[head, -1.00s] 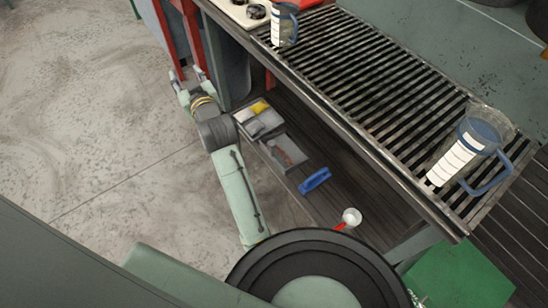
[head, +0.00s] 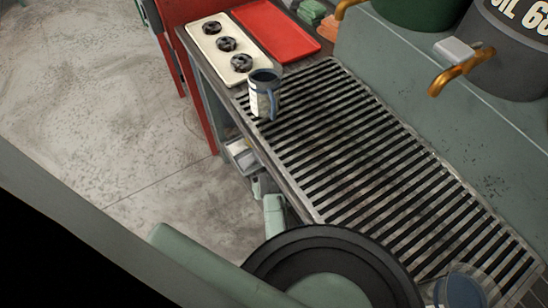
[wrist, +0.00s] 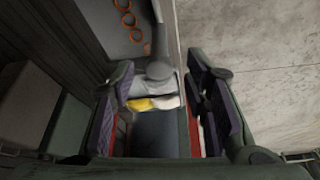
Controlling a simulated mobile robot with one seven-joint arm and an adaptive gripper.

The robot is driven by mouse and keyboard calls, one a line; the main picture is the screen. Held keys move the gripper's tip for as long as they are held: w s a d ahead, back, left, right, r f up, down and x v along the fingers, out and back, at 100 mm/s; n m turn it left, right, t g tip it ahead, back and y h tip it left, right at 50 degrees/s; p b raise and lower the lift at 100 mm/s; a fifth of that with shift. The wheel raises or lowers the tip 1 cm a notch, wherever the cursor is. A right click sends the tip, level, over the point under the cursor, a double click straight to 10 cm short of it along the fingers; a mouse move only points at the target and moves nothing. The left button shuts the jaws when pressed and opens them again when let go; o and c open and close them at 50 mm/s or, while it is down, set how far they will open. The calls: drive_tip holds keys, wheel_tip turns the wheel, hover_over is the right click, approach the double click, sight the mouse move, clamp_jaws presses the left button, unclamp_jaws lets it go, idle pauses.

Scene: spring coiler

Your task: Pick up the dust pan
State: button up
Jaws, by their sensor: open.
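A grey piece with a narrow rounded stem (wrist: 158,68) lies between my fingers in the wrist view. It may be the dust pan, but I cannot tell for sure. A yellow item (wrist: 139,104) and a white item (wrist: 167,101) lie against it. My gripper (wrist: 160,72) is open, one finger on each side of the grey piece, with nothing held; whether it touches anything is unclear. In the head view, the bench top and my own body hide most of the lower shelf, and only part of a pale grey container (head: 242,153) shows there.
The slatted bench top (head: 350,160) overhangs the lower shelf. A blue-and-white jug (head: 264,95) stands on its edge, and another jug (head: 462,291) is at the lower right. A grey tray with orange rings (wrist: 125,22) lies beside my fingers. Open concrete floor (head: 110,110) is on the left.

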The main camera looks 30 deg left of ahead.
drive_tip(key=x, duration=0.9)
drive_tip(key=shift+r, duration=0.1)
clamp_jaws()
idle(0.4)
drive_tip(key=shift+w, duration=0.1)
idle(0.4)
